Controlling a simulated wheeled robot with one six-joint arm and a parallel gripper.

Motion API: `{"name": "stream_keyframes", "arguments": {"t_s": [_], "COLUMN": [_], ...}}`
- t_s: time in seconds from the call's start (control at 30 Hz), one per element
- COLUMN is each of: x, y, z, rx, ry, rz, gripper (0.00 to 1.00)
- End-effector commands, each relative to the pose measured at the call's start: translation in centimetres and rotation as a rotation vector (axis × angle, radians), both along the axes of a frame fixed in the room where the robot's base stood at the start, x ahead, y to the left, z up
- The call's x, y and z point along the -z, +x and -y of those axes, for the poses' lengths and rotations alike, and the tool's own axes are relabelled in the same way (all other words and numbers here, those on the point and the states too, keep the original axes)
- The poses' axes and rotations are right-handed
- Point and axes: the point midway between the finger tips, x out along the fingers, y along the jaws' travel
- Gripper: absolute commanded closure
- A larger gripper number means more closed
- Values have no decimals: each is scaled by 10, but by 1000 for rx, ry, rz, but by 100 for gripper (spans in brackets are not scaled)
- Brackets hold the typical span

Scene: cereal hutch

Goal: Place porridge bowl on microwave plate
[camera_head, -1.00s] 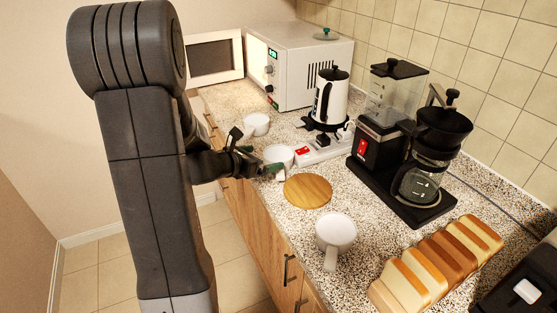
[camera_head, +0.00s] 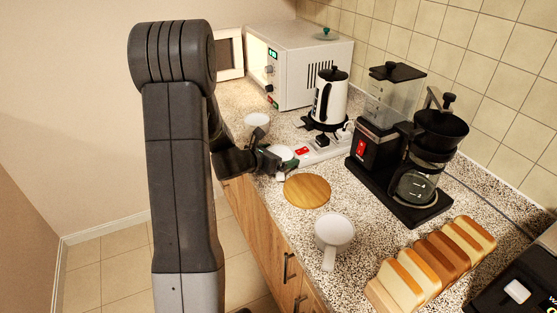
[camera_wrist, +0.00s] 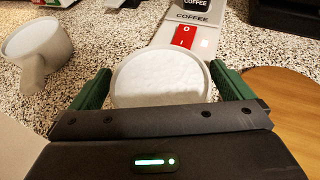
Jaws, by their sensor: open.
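A round white bowl (camera_wrist: 161,80) with a pale, rough filling sits on the counter, upright. In the wrist view it lies between the green fingers of my gripper (camera_wrist: 162,88), with a finger on either side; contact cannot be told. In the head view my gripper (camera_head: 276,162) reaches in from the left and partly covers the bowl (camera_head: 283,152). The white microwave (camera_head: 303,62) stands at the back with its door (camera_head: 230,54) swung open to the left and its inside lit. Its plate is hidden from this angle.
A white handled cup (camera_head: 257,121) stands behind the bowl, and another (camera_head: 335,230) stands in front. A round wooden board (camera_head: 307,190), power strip (camera_head: 318,149), kettle (camera_head: 330,98), coffee maker (camera_head: 410,150) and sliced bread (camera_head: 432,262) share the counter.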

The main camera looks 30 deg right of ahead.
Motion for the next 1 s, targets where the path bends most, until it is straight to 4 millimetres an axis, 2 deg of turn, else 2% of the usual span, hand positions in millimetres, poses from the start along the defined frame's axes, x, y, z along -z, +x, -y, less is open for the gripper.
{"name": "stream_keyframes", "arguments": {"t_s": [0.07,0.3,0.5,0.63,1.0], "x": [0,-1,-2,-10,-75], "y": [0,0,0,0,0], "z": [0,0,0,0,1], "rx": [0,0,0,1,2], "ry": [0,-1,-2,-3,-4], "rz": [0,0,1,3,5], "gripper": [2,49,49,49,49]}}
